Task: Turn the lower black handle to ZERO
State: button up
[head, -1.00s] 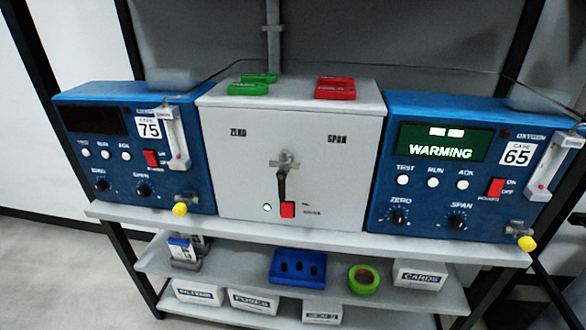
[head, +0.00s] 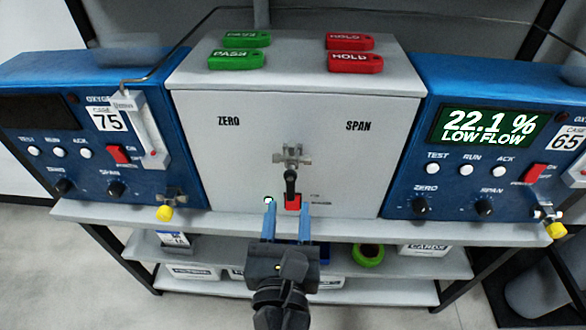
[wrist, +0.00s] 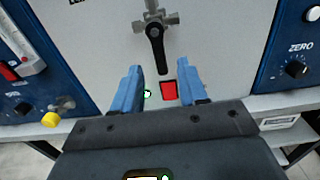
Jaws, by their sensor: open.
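The black handle (head: 290,183) hangs from a metal valve (head: 291,156) on the front of the white box, between the ZERO and SPAN labels. It points almost straight down. In the wrist view the handle (wrist: 157,48) tilts slightly right at its lower end. My gripper (head: 287,213) is open with two blue fingers, in front of the box's lower part and just below the handle. In the wrist view my gripper (wrist: 164,80) has its fingers either side of the red switch (wrist: 169,90) and the lit white-green lamp (wrist: 147,94). Nothing is between the fingers.
Blue analysers stand left (head: 120,190) and right (head: 445,150) of the box (head: 240,165). The right screen (head: 486,127) reads 22.1 % LOW FLOW. Green PASS tags (head: 237,60) and red HOLD tags (head: 355,62) lie on top.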

aim_at(291, 192)
jog(key=w, duration=0.7)
jog(key=shift+w+d, duration=0.15)
jog(key=shift+w, duration=0.15)
grip_shut()
